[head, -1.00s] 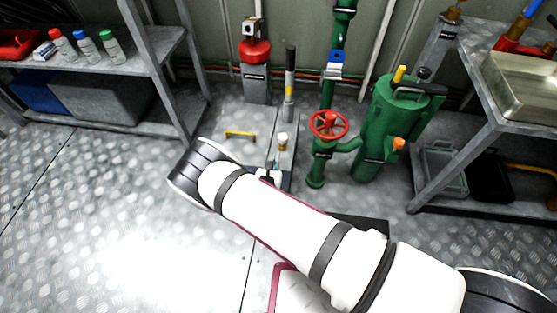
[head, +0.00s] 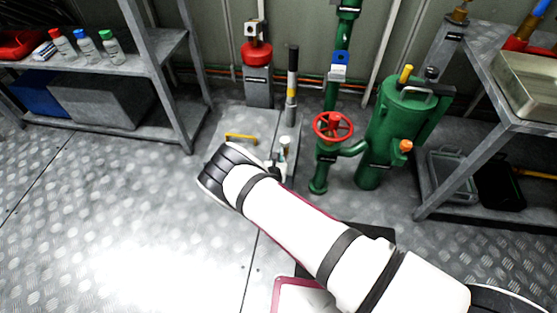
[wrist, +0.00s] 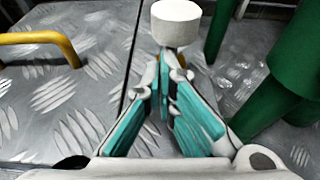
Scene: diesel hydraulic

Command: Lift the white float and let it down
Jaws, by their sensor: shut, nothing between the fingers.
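The white float (wrist: 176,24) is a short white cylinder at the top middle of the wrist view. A small pale piece (head: 284,140) on the floor unit in the head view may be the same float, but it is too small to be sure. My gripper (wrist: 166,72) has its teal-padded fingers together and empty. Its tips appear just below the float in the wrist picture; I cannot tell whether they touch it. My arm hides most of the gripper in the head view. The float's support is largely hidden behind the fingers.
A yellow handle (head: 241,138) stands left of the float unit. A green pipe with a red handwheel (head: 333,127) and a green tank (head: 394,130) stand close on the right. Grey shelves (head: 165,50) are at left, with open plate floor in front.

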